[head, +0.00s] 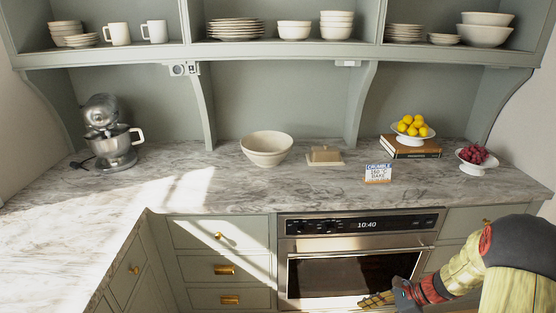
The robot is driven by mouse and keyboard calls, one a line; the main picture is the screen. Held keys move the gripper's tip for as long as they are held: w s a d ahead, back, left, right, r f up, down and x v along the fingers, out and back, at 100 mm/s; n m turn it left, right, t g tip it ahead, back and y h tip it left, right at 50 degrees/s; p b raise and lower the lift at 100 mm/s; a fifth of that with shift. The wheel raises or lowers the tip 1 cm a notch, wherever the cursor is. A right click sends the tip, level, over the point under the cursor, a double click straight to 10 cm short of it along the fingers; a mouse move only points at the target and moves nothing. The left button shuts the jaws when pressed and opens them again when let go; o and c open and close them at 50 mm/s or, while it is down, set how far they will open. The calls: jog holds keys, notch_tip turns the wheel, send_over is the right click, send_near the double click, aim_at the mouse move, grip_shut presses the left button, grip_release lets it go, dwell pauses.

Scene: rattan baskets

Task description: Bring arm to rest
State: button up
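My arm enters at the lower right of the head view and reaches left, low in front of the oven. My gripper (370,301) is at its left end, below the counter edge, in front of the lower part of the oven door. It is small and partly cut by the bottom edge of the picture. I cannot make out whether its fingers are apart or together, and I see no object at it.
The oven (350,271) and its handle are close behind my gripper. The marble counter (210,188) holds a stand mixer (110,137), a cream bowl (266,148), a butter dish (325,156), a small sign (378,173) and fruit bowls. Drawers (222,268) stand left of the oven.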

jog(key=s+a+r+n+t+h, duration=0.1)
jog(key=s+a+r+n+h, duration=0.2)
jog(key=s+r+n, duration=0.4)
jog(key=s+a+r+n+t+h, duration=0.1)
jog(key=s+r+n, duration=0.5)
jog(key=r, duration=0.8)
jog(key=s+a+r+n+t+h+p, duration=0.1)
jog(key=s+a+r+n+h, duration=0.3)
jog(key=s+r, duration=0.7)
jog(key=a+n, duration=0.2)
jog(key=n, duration=0.1)
jog(key=shift+r+n+t+h, duration=0.2)
jog(key=shift+n+t+h, duration=0.1)
